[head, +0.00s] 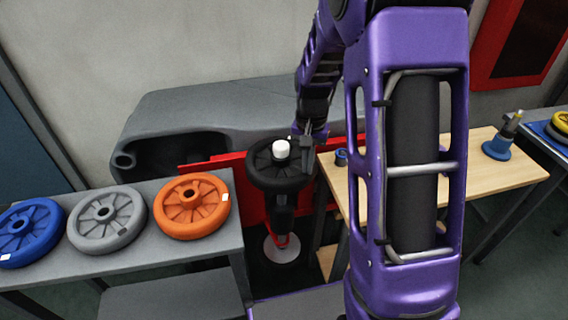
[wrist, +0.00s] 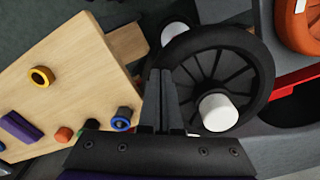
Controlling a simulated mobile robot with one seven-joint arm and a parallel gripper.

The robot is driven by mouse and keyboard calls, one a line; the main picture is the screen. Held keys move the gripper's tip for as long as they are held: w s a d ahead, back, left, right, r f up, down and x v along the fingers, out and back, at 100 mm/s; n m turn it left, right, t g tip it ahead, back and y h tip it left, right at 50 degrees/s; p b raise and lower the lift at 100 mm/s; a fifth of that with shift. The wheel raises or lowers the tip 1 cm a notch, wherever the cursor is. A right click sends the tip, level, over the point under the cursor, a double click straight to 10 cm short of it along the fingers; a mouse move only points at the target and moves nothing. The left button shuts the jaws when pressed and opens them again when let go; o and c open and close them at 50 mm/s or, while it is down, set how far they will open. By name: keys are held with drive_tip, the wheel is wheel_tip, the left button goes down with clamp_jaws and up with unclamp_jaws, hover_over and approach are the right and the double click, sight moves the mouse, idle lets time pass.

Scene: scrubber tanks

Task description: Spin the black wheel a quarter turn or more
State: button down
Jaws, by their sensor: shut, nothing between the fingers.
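The black wheel (head: 266,176) is mounted flat on a stand between the grey bench and the wooden table. A white cylindrical knob (head: 281,149) stands on it. My gripper (head: 303,143) is at the wheel's right side, close to the knob. In the wrist view the spoked wheel (wrist: 262,84) and the white knob (wrist: 217,112) lie right of my gripper (wrist: 160,76). The fingers are together and empty, and they overlap the wheel's left rim in that view. I cannot tell whether they touch the wheel. My arm hides part of the scene to the right.
Blue (head: 29,232), grey (head: 106,213) and orange (head: 191,206) wheels lie on the grey bench at left. A red panel (head: 210,165) and a grey scrubber tank (head: 205,105) stand behind. The wooden table (head: 490,178) at right holds small parts.

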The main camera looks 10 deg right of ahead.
wheel_tip(320, 180, up, 7)
drive_tip(key=p, duration=0.5)
idle(0.5)
drive_tip(key=b, duration=0.1)
approach(267, 179)
wheel_tip(267, 179, down, 4)
drive_tip(key=b, duration=0.4)
drive_tip(key=shift+f, duration=0.25)
drive_tip(key=shift+f+b, duration=0.4)
drive_tip(key=shift+f, duration=0.25)
drive_tip(key=shift+f, duration=0.6)
idle(1.4)
